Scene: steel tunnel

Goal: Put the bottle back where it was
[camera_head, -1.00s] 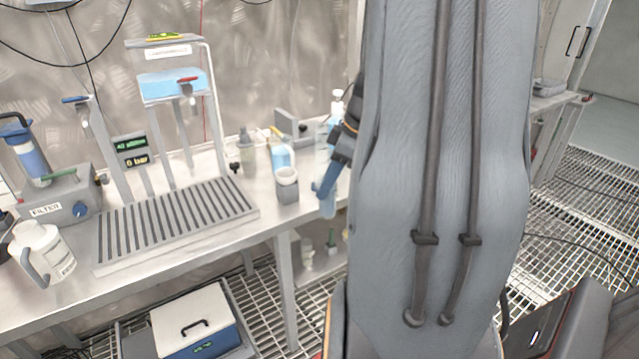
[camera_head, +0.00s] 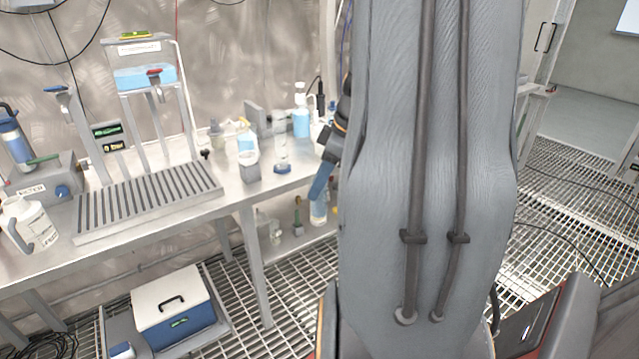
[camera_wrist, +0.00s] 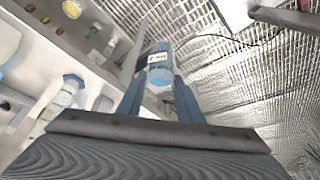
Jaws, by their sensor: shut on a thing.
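The bottle (camera_wrist: 160,68) is clear with a blue top and a white label, seen in the wrist view between the two blue fingers of my gripper (camera_wrist: 160,90). The gripper is shut on it and holds it over the grating, off the bench edge. In the head view, one blue finger of my gripper (camera_head: 320,182) shows beside my arm, with part of the bottle (camera_head: 318,210) below it, near the front edge of the bench. My arm hides the rest of the gripper.
The steel bench (camera_head: 215,215) holds a slotted drip tray (camera_head: 150,200), a grey cup (camera_head: 249,167), a clear cylinder (camera_head: 281,150) and blue-liquid bottles (camera_head: 301,122). A lower shelf (camera_head: 290,240) carries small items. A blue-and-white cooler (camera_head: 175,310) stands on the floor.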

